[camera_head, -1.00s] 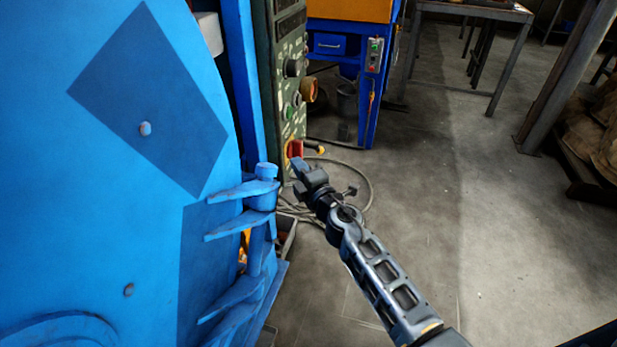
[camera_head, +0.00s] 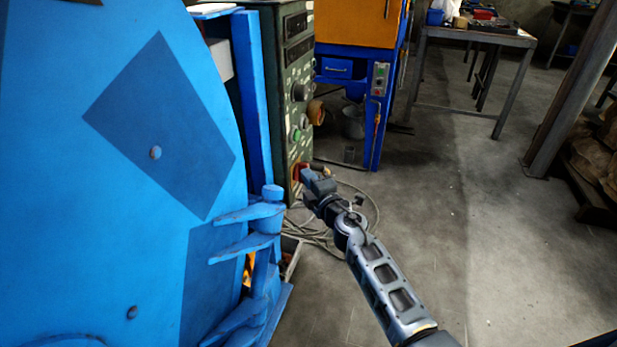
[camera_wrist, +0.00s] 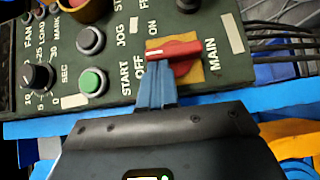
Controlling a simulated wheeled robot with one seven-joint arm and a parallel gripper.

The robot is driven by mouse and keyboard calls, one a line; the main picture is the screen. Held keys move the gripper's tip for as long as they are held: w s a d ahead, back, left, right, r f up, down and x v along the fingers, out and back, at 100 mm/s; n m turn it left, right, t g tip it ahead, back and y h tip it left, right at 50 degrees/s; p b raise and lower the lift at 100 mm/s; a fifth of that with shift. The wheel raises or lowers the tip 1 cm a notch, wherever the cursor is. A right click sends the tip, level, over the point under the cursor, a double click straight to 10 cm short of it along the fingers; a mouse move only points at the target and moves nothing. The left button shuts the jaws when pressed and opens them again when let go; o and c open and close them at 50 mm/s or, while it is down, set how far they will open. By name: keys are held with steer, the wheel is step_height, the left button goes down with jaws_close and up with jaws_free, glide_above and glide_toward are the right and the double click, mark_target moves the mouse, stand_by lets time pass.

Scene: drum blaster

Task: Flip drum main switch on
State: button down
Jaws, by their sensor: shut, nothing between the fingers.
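The drum's main switch is a red handle on a yellow plate, low on the green control panel. In the wrist view the red handle (camera_wrist: 178,49) lies nearly level across the picture, its left end between the ON and OFF labels, with MAIN to its right. In the head view the switch (camera_head: 298,172) is partly hidden by my gripper. My gripper (camera_wrist: 157,68) is shut and empty. Its fingertips are just below the handle's left part in the wrist view, at or very near it; I cannot tell whether they touch. It also shows in the head view (camera_head: 307,176).
Beside the handle on the panel are a green START button (camera_wrist: 93,81), a JOG button (camera_wrist: 91,40) and a black knob (camera_wrist: 38,77). The big blue drum machine (camera_head: 60,200) fills the left. Cables (camera_head: 350,205) lie on the floor. Open floor (camera_head: 470,240) is at right.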

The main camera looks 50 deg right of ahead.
steer(key=shift+r+p, duration=0.3)
steer(key=shift+p, duration=0.1)
steer(key=shift+f+p, duration=0.1)
steer(key=shift+p, duration=0.2)
